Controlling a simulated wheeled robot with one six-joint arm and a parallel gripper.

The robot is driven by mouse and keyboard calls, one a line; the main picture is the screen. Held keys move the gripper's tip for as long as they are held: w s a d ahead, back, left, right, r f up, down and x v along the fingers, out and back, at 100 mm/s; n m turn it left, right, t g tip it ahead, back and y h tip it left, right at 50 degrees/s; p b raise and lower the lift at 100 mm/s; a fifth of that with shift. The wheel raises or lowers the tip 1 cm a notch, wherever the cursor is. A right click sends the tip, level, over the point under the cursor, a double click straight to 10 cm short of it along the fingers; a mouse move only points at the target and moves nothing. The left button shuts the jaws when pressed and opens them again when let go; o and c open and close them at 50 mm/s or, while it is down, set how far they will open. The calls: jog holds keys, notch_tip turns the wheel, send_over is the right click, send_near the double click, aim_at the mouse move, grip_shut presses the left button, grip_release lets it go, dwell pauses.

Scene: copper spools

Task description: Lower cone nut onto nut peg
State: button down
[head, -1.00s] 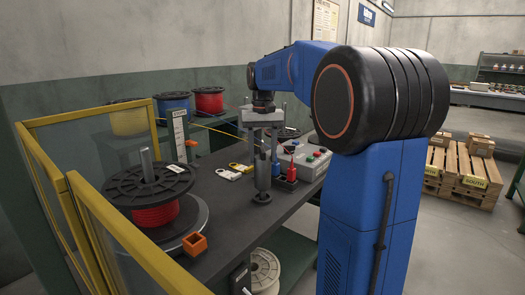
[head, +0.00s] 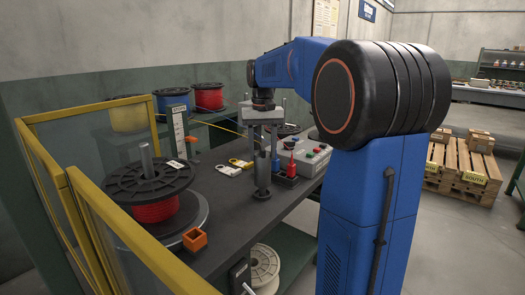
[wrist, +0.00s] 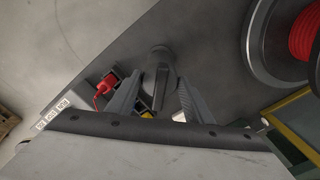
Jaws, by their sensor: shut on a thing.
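My gripper (head: 262,140) points straight down over the dark workbench (head: 228,200), with its fingers closed around the dark cone nut. In the wrist view the cone nut (wrist: 160,72) sits between the two grey fingers and shows as a dark round piece. Below my gripper in the head view, a dark upright cylinder on a round foot (head: 262,193) stands on the bench in line with the fingers. The nut and the peg look alike in colour, so I cannot tell where one ends or whether they touch.
A red-wound spool (head: 150,185) with a spindle stands left, behind a yellow guard rail (head: 120,240). An orange block (head: 194,239) lies near the bench's front edge. A red tool (head: 291,168) and a control box (head: 313,157) stand close right of my gripper.

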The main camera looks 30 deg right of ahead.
aim_at(262, 160)
jog(key=shift+f, duration=1.75)
jog(key=c, duration=0.8)
grip_release()
notch_tip(262, 160, up, 17)
jog(key=shift+r, duration=0.2)
